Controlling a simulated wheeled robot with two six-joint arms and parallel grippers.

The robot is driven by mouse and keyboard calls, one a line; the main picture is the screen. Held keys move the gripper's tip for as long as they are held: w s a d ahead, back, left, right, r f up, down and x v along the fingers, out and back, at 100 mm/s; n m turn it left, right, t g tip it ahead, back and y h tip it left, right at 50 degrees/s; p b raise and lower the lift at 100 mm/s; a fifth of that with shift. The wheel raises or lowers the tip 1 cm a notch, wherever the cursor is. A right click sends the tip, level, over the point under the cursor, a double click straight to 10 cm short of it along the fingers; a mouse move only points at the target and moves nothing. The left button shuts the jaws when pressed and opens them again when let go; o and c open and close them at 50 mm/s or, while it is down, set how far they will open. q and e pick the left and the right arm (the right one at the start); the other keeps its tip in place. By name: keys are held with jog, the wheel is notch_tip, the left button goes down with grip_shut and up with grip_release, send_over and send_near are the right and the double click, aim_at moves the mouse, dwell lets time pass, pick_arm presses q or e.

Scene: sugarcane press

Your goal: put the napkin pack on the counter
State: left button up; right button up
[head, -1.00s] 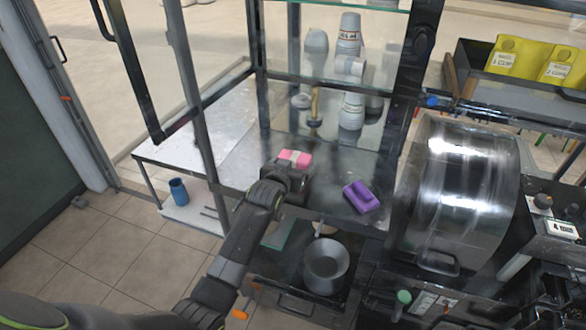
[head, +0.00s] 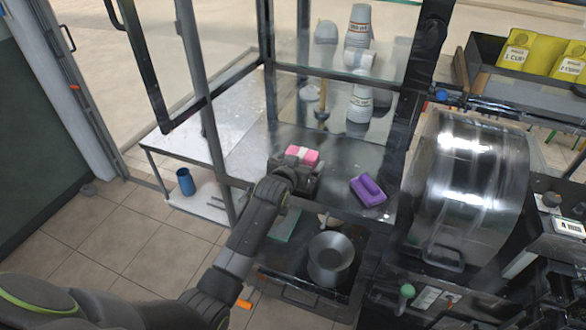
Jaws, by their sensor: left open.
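The napkin pack, a small pink block with a white band (head: 302,155), shows at the front left of the metal counter (head: 345,155), under the glass case. My left gripper (head: 295,170) is right at the near side of the pack and hides its lower part. Its jaws are open. I cannot tell whether the pack rests on the counter or still touches the fingers. My right gripper is not in view.
A purple block (head: 368,190) lies on the counter to the right. Cups (head: 360,100) stand behind glass. A grey pot (head: 331,258) sits below the counter, and a large metal drum (head: 470,190) is at the right. A blue cup (head: 186,182) is on the low shelf.

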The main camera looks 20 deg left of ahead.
pick_arm(q)
jog(key=b+v, duration=0.1)
jog(key=v, duration=1.1)
